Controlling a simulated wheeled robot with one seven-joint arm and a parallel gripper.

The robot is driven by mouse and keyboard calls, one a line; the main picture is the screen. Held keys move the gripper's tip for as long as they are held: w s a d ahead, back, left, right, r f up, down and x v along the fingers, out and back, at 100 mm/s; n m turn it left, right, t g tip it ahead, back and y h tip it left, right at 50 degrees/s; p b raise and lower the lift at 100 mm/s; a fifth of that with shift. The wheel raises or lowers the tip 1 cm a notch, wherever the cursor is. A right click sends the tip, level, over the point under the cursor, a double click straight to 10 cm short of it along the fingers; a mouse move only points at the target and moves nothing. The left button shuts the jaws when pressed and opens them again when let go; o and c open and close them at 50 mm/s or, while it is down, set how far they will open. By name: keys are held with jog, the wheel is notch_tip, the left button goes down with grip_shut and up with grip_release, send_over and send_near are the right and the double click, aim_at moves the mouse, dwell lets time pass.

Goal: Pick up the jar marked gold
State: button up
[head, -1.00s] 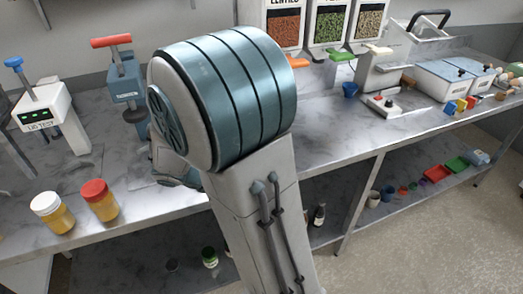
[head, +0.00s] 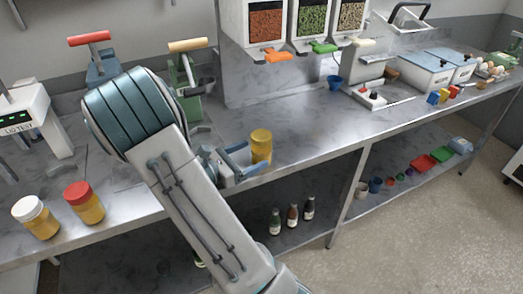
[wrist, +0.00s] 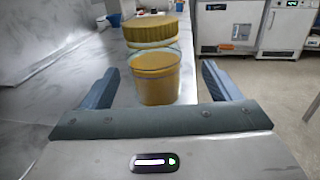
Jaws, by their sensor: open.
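The jar with a gold lid (head: 261,146) stands upright on the counter near its front edge, just right of my gripper (head: 237,160) in the head view. In the wrist view the gold-lidded jar (wrist: 155,60) is straight ahead, with yellow contents and clear glass below the lid. My gripper (wrist: 158,88) is open, its two fingers to either side of the jar's lower part in the picture. I cannot tell whether the jar is between the fingertips or a little beyond them. No written marking is readable on the jar.
A white-lidded jar (head: 36,217) and a red-lidded jar (head: 84,203) stand at the counter's left front. A green press (head: 190,80) stands behind my arm. Dispensers (head: 300,30) are at the back. Bottles (head: 292,217) stand on the lower shelf.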

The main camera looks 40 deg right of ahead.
aim_at(266, 145)
jog(key=d, duration=0.6)
jog(key=shift+d+r+p, duration=0.25)
jog(key=shift+d+p, duration=0.1)
jog(key=shift+p, duration=0.05)
jog(key=c, duration=1.3)
